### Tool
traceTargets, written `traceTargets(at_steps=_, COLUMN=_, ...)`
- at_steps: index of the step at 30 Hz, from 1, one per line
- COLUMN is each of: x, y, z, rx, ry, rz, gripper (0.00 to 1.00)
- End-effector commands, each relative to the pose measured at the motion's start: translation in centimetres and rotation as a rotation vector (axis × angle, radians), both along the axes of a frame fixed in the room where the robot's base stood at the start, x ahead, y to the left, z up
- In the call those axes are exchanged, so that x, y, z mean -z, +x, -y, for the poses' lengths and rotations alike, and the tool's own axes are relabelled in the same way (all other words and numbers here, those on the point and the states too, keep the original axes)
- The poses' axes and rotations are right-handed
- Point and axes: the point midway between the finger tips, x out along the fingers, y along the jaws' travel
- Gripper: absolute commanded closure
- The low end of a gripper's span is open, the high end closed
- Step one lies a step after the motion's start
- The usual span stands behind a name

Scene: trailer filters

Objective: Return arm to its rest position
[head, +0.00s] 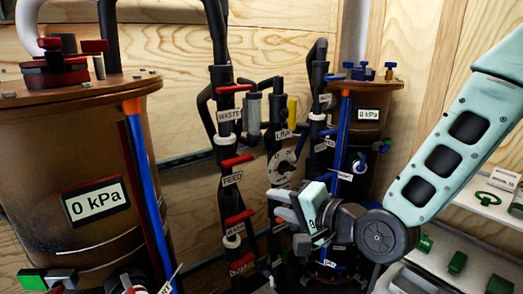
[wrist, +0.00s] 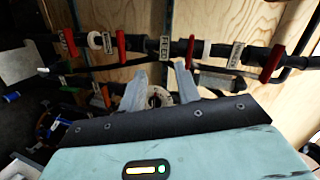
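My arm (head: 455,150) reaches in from the right side of the head view, with its pale green link sloping down to a dark joint. My gripper (head: 279,203) points left, in front of the black pipes between the two brown tanks. In the wrist view the two grey fingers of my gripper (wrist: 161,75) stand apart with nothing held between them. A round pale valve part (wrist: 159,97) shows behind the gap; I cannot tell how far it is from the fingertips.
A large brown tank (head: 50,145) with a 0 kPa display stands at left, a smaller tank (head: 375,125) behind the arm. Black pipes (head: 222,100) with red-handled, labelled valves stand between them. White shelves (head: 480,205) with green parts lie at right, below my arm.

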Motion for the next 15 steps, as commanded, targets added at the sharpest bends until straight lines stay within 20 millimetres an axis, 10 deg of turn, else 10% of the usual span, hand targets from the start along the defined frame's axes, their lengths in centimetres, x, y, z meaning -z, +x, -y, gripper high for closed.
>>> traceTargets(at_steps=5, x=0.4, y=-4.8, z=-1.2, rx=-0.223, ry=-0.451, rz=-0.041, gripper=0.67)
traceTargets(at_steps=15, x=-2.6, y=-15.2, z=2.9, rx=-0.692, ry=-1.089, rz=-0.158, gripper=0.67)
